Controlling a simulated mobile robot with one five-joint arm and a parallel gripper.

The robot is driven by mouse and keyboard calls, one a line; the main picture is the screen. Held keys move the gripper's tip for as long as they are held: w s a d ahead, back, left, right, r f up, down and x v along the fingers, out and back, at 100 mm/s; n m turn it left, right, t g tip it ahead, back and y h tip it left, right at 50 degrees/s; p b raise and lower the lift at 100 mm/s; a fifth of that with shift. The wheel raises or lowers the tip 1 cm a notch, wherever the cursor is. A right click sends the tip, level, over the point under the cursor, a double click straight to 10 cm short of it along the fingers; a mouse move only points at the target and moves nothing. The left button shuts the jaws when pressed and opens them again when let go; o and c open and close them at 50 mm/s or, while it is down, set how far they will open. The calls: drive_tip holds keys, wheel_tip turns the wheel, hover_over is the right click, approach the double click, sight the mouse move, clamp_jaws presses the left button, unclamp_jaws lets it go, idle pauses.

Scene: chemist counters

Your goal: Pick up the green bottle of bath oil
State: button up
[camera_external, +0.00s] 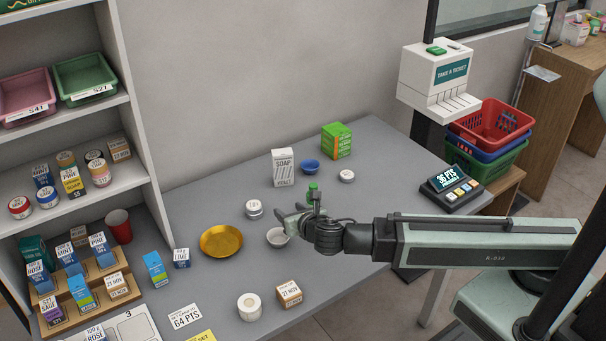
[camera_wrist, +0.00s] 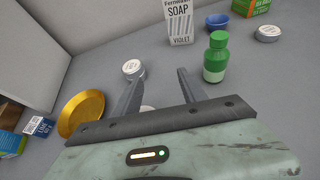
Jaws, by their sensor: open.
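The green bottle (camera_wrist: 217,58) stands upright on the grey counter, with a green cap and a pale label, to the right of and beyond my fingers in the wrist view. In the external view only its upper part (camera_external: 313,190) shows behind my gripper (camera_external: 292,219). My gripper also shows in the wrist view (camera_wrist: 157,92), its two fingers spread apart with nothing held between them. The bottle is outside the fingers, beside the right one. The external view does not show clearly how far apart they are.
A white soap box (camera_external: 283,167), a blue bowl (camera_external: 310,166) and a round tin (camera_external: 346,176) stand behind the bottle. Shelves line the left side.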

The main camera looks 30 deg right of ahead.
sight(316, 185)
drive_tip(key=d+m+g+h, duration=0.1)
drive_tip(key=d+m+h, duration=0.1)
drive_tip(key=d+m+g+h, duration=0.1)
drive_tip(key=d+m+h, duration=0.1)
drive_tip(key=m+h, duration=0.1)
drive_tip(key=d+r+m+g+h, duration=0.1)
drive_tip(key=d+m+h, duration=0.1)
drive_tip(key=h, duration=0.1)
drive_tip(key=shift+w+d+m+g, duration=0.3)
drive_tip(key=shift+w+m+g, duration=0.1)
drive_tip(key=shift+w+d+r+h, duration=0.15)
drive_tip(key=shift+w+r+h, duration=0.1)
drive_tip(key=shift+h, duration=0.15)
drive_tip(key=x, duration=0.2)
drive_tip(key=shift+d+f, duration=0.15)
drive_tip(key=shift+d, duration=0.2)
drive_tip(key=b+x, duration=0.1)
drive_tip(key=x, duration=0.2)
drive_tip(key=b+x, duration=0.1)
drive_tip(key=x, duration=0.1)
drive_tip(key=shift+w+d, duration=0.3)
drive_tip(key=shift+w, duration=0.1)
clamp_jaws()
